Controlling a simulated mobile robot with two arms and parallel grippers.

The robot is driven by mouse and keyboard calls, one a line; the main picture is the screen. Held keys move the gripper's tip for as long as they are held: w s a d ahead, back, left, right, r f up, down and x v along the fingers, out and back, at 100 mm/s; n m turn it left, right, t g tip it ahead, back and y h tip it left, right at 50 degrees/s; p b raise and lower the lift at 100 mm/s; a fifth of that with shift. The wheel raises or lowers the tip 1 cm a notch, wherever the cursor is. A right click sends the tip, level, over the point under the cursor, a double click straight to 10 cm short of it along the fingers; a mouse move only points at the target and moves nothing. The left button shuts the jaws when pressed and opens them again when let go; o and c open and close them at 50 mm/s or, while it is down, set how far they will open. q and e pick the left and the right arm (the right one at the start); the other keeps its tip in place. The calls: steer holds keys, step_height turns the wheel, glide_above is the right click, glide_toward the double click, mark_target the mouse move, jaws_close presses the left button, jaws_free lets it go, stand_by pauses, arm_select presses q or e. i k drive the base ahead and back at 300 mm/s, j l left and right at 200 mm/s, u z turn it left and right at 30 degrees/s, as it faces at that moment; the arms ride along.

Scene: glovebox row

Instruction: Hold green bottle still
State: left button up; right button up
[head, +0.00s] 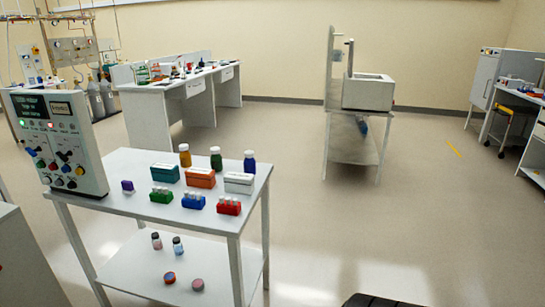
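Neither of my grippers is in view, and nothing is seen touching the bottle.
A teal box (165,173), a white box (239,183) and small vial racks share the cart top. A control panel (58,143) stands at its left. The floor (400,215) right of the cart is clear.

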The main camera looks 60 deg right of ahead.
mark_target(216, 162)
steer(key=z, duration=1.5)
